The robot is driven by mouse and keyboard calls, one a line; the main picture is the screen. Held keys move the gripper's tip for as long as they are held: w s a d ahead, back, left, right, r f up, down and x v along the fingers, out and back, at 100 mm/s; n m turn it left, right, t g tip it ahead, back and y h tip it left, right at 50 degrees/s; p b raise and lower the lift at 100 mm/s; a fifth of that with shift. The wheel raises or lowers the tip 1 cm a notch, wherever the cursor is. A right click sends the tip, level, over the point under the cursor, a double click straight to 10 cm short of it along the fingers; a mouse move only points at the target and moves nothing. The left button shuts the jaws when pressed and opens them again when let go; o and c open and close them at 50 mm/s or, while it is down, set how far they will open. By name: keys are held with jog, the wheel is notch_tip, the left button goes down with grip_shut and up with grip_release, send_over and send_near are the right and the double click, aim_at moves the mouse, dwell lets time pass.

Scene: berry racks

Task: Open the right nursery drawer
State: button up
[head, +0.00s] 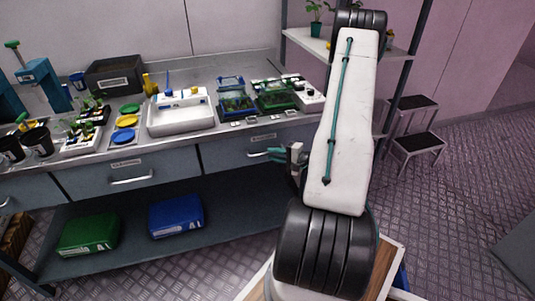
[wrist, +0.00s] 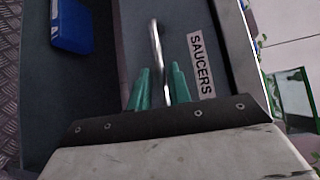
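The right nursery drawer (head: 225,154) is a grey front under the steel bench top, flush with the bench and closed. Its label (head: 263,137) reads SAUCERS in the wrist view (wrist: 201,66). Its bar handle (wrist: 155,45) runs up the wrist view between my fingers. My gripper (head: 276,154) is at this handle, with its teal fingers pointing at the drawer front. In the wrist view my gripper (wrist: 161,70) has its fingertips apart, one on each side of the handle, with a small gap showing. The handle's lower end is hidden by my gripper.
Another drawer with a bar handle (head: 131,181) is to the left. A blue box (head: 176,215) and a green box (head: 88,234) lie on the lower shelf (head: 140,245). Trays and a white sink (head: 181,116) crowd the bench top. A step stool (head: 417,145) stands at the right.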

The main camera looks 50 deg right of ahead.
aim_at(267, 153)
jog(key=shift+x, duration=1.6)
grip_shut()
